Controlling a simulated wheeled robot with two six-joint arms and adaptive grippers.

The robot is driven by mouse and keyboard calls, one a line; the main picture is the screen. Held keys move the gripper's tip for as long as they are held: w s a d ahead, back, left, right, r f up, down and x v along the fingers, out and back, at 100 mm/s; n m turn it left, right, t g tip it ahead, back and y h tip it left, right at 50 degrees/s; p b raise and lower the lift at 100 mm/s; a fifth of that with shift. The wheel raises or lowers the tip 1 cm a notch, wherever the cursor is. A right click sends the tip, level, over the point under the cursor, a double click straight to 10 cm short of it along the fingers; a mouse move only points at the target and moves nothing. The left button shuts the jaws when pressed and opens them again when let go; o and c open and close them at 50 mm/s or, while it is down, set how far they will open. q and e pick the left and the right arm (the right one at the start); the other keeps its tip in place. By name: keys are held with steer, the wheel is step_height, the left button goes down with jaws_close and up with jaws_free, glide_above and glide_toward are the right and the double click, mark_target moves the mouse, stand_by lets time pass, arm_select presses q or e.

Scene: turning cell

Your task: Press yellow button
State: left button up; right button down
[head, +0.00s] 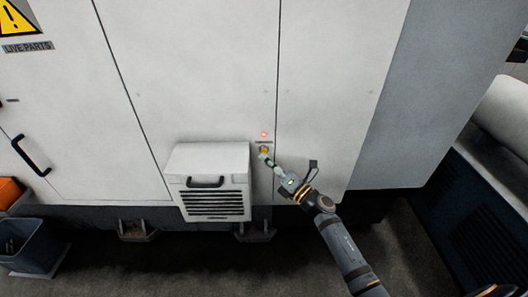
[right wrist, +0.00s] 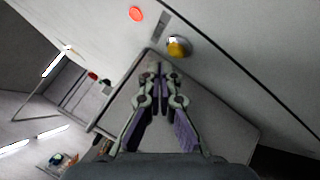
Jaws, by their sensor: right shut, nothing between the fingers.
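The yellow button (head: 264,150) sits on the light grey cabinet wall, just right of the vented box. It also shows in the right wrist view (right wrist: 178,47) as a yellow dome in a pale ring. My right gripper (head: 266,158) is shut and empty, its tips just below the button in the head view. In the right wrist view the closed fingertips (right wrist: 157,70) point up, a little left of and below the button. Whether they touch it I cannot tell, but a gap shows in the wrist view. My left gripper is not in view.
A red light (head: 264,134) glows above the button, with a small label between them. A vented box (head: 210,165) with a black handle juts from the wall on the left. A blue-grey bin (head: 35,245) stands at the lower left. The wall around the button is flat.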

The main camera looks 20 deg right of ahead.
steer(key=shift+w, duration=0.1)
steer(key=shift+w+d, duration=0.15)
steer(key=shift+w, duration=0.2)
steer(key=shift+w+d, duration=0.1)
steer(key=shift+w, duration=0.2)
stand_by(0.8)
steer(key=shift+s+r, duration=0.1)
steer(key=shift+s, duration=0.05)
steer(key=shift+s+a, duration=0.25)
steer(key=shift+s, duration=0.35)
steer(key=shift+s, duration=0.1)
steer(key=shift+s+a+p, duration=0.1)
steer(key=shift+s+a, duration=0.15)
steer(key=shift+s, duration=0.5)
steer(key=shift+s+a+p, duration=0.15)
steer(key=shift+s+a, duration=0.05)
steer(key=shift+s, duration=0.6)
steer(key=shift+s+a+p, duration=0.1)
steer(key=shift+s+a, duration=0.15)
steer(key=shift+s, duration=0.5)
